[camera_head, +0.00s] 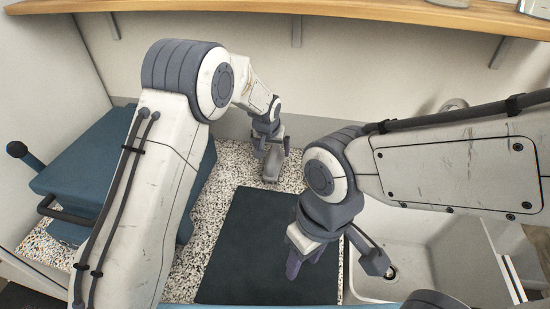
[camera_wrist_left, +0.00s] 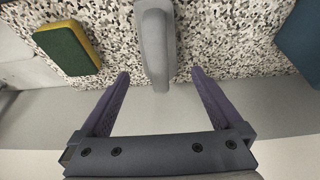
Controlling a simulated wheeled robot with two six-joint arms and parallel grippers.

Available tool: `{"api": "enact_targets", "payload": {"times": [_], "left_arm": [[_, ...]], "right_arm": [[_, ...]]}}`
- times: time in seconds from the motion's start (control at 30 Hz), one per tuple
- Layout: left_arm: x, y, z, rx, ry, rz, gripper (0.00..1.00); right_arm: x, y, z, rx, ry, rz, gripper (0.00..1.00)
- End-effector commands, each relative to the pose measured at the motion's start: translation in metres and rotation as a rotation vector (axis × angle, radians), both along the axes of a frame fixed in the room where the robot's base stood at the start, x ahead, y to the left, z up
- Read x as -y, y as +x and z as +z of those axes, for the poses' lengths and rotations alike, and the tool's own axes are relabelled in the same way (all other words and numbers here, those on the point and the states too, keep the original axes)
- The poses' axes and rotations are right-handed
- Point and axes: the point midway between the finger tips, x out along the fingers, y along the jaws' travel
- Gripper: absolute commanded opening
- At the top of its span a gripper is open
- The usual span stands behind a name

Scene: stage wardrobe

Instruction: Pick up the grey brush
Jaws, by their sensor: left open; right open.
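The grey brush (camera_head: 271,168) lies on the speckled counter near the back wall, partly hidden under my left gripper (camera_head: 271,147) in the head view. In the left wrist view the brush (camera_wrist_left: 155,35) is a long grey shape whose near end reaches between the purple fingertips of my left gripper (camera_wrist_left: 160,74). The fingers are open, one on each side, with a gap to the brush. My right gripper (camera_head: 305,262) is open and empty, pointing down over the right side of the dark mat.
A green and yellow sponge (camera_wrist_left: 66,48) lies left of the brush in the left wrist view. A dark mat (camera_head: 250,245) covers the counter's middle. A sink (camera_head: 400,262) is at the right, a blue case (camera_head: 88,160) at the left. A wooden shelf (camera_head: 230,7) runs above.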

Motion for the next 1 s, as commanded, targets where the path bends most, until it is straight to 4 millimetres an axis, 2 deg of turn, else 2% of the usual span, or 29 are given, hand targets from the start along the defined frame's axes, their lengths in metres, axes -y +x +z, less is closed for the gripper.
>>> {"api": "enact_targets", "payload": {"times": [0.27,0.43,0.6,0.87,0.9,0.97,1.0], "left_arm": [[0.002,0.008,-0.02,-0.002,0.001,-0.001,1.0],[0.006,0.015,-0.041,-0.003,0.0,-0.001,1.0],[0.009,0.022,-0.059,-0.001,0.0,-0.004,1.0],[0.01,0.023,-0.062,0.001,-0.001,-0.004,1.0],[0.01,0.023,-0.062,0.001,-0.001,-0.004,0.92],[0.01,0.023,-0.062,0.001,-0.001,-0.004,0.69],[0.01,0.023,-0.062,0.001,-0.001,-0.004,0.54]], "right_arm": [[0.0,0.0,0.011,0.0,0.0,0.0,0.47],[0.0,0.0,0.025,0.0,0.0,-0.001,0.47],[0.0,0.0,0.028,0.0,0.0,-0.001,0.47],[0.0,0.0,0.027,0.0,0.0,-0.001,0.47],[0.0,0.0,0.027,0.0,0.0,-0.001,0.47],[0.0,0.0,0.027,0.0,0.0,-0.001,0.47],[0.0,0.0,0.027,0.0,0.0,-0.001,0.47]]}}
